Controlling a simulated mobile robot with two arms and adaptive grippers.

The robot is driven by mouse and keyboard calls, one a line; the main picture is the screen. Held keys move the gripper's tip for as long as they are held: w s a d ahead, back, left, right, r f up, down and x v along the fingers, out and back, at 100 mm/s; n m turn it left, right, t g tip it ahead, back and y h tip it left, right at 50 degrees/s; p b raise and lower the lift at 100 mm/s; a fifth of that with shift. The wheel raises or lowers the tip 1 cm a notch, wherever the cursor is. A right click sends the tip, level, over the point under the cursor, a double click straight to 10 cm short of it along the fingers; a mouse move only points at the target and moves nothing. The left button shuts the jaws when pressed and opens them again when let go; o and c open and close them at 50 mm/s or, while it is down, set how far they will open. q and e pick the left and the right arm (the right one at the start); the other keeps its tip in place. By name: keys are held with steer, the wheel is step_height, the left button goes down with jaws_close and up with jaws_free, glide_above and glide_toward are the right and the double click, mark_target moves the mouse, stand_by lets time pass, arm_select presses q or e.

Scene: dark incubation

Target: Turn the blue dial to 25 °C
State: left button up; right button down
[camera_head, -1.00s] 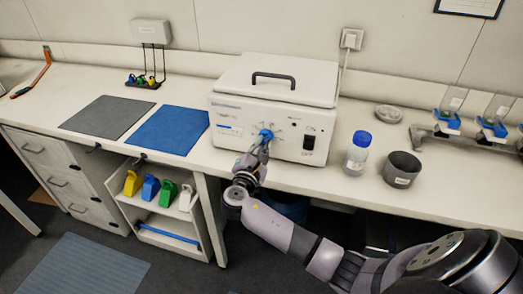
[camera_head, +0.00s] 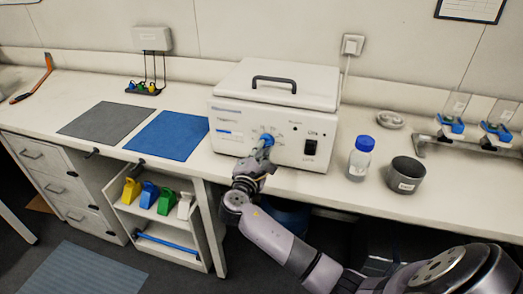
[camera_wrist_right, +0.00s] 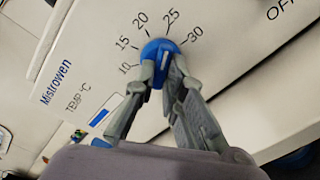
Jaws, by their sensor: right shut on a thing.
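The blue dial (camera_head: 266,139) is on the front of the white incubator box (camera_head: 232,140). In the right wrist view the dial (camera_wrist_right: 158,46) has printed marks 10, 15, 20, 25 and 30 around it, beside the label TEMP °C. My right gripper (camera_head: 264,151) is shut on the dial. In the wrist view my right gripper's fingertips (camera_wrist_right: 161,66) lie on either side of the dial's grip and hide part of it. I cannot tell which mark the dial points to. My left gripper is not in view.
A black power switch (camera_head: 310,147) is to the right on the box front. A blue-capped bottle (camera_head: 359,165) and a grey cup (camera_head: 406,176) stand right of the box. A blue mat (camera_head: 166,134) and a grey mat (camera_head: 106,118) lie to its left.

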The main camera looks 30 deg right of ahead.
steer(key=c, duration=1.7)
jaws_free()
steer(key=shift+o, duration=0.2)
steer(key=v, duration=1.2)
